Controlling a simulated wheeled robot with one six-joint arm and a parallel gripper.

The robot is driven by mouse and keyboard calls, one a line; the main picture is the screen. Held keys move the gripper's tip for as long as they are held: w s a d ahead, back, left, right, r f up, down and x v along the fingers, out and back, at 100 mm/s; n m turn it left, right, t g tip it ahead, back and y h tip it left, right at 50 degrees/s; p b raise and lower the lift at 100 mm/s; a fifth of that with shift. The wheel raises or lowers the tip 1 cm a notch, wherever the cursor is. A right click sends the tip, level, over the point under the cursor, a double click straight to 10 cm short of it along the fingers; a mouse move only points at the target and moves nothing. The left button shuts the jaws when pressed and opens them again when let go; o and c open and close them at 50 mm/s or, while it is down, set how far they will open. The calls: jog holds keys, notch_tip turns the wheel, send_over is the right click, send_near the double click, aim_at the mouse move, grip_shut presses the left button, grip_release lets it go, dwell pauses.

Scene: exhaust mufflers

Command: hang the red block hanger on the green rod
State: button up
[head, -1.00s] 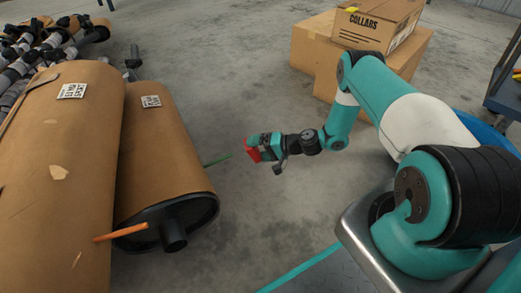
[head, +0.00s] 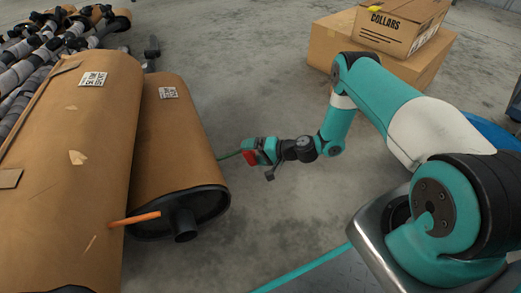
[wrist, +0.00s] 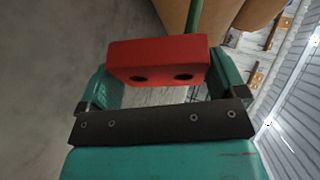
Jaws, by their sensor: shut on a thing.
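The red block hanger (head: 249,158) is held in my gripper (head: 255,151), close to the right side of the smaller brown muffler. The green rod (head: 230,154) sticks out from that muffler toward the block. In the wrist view the red block (wrist: 155,53) sits between the teal jaws of my gripper (wrist: 162,77), with two dark holes on its near face. The green rod (wrist: 194,18) shows just beyond the block's far edge, right of its middle. The block hides the rod's tip, so I cannot tell whether they touch or the rod is in a hole.
Two brown-wrapped mufflers, a large one (head: 75,160) and a smaller one (head: 172,130), fill the left. An orange rod (head: 135,219) sticks out near their front ends. Cardboard boxes (head: 378,52) stand at the back right. Bare floor lies between.

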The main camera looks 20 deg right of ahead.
aim_at(252, 155)
jog(key=shift+o, duration=0.2)
jog(key=shift+s+a+f, duration=0.1)
jog(key=shift+a, duration=2)
jog(key=o, duration=1.1)
jog(key=shift+r, duration=0.2)
jog(key=shift+c, duration=0.2)
jog(key=shift+d+r+p, duration=0.15)
jog(key=shift+d+p, duration=0.25)
jog(key=p+v, duration=0.8)
jog(key=v, duration=0.9)
jog(key=shift+s, duration=0.2)
jog(key=shift+a, duration=0.15)
